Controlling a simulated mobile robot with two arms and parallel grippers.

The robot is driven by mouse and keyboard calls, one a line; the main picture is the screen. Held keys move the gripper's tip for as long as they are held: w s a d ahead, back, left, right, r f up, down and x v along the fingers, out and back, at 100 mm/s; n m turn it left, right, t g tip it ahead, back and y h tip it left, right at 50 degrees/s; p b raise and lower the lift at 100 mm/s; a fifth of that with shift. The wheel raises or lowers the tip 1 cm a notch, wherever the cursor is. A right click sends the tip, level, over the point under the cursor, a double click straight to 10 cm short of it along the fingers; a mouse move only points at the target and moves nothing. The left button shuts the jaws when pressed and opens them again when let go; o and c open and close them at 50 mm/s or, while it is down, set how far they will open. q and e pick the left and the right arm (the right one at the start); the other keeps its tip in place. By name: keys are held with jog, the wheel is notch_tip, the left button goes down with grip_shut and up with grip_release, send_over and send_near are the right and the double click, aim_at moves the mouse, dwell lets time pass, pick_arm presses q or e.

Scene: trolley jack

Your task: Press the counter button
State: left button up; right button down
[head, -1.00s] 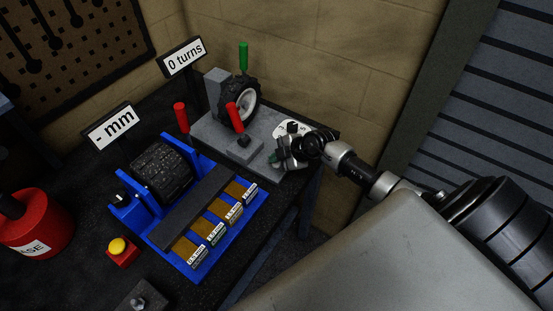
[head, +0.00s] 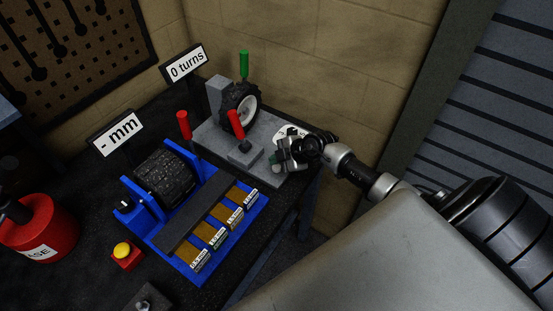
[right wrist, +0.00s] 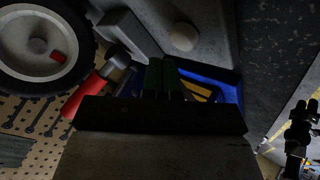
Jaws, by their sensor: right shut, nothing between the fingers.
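A yellow push button (head: 122,250) on a small red box stands at the front left of the bench. A "0 turns" sign (head: 186,64) stands at the back. A pale round knob (right wrist: 183,37) shows on grey metal in the right wrist view. No label tells me which one is the counter button. My right gripper (head: 277,165) is over the near right end of the grey base plate (head: 210,137). Its dark fingers (right wrist: 165,76) are together and empty; contact below is unclear. A dark pronged shape (right wrist: 300,128) at the right wrist view's edge may be my left gripper.
A wheel (head: 240,105), a red-handled lever (head: 236,124) and a green handle (head: 244,65) stand by the right gripper. A blue stand (head: 187,273) with a black roller and labelled strips lies in front. A red can (head: 38,232) is far left. A wall is close behind.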

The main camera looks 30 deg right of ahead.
aim_at(277, 168)
jog(key=shift+r+p, duration=1.55)
jog(key=shift+p, duration=0.1)
jog(key=shift+r+p, duration=0.4)
jog(key=shift+r, duration=0.55)
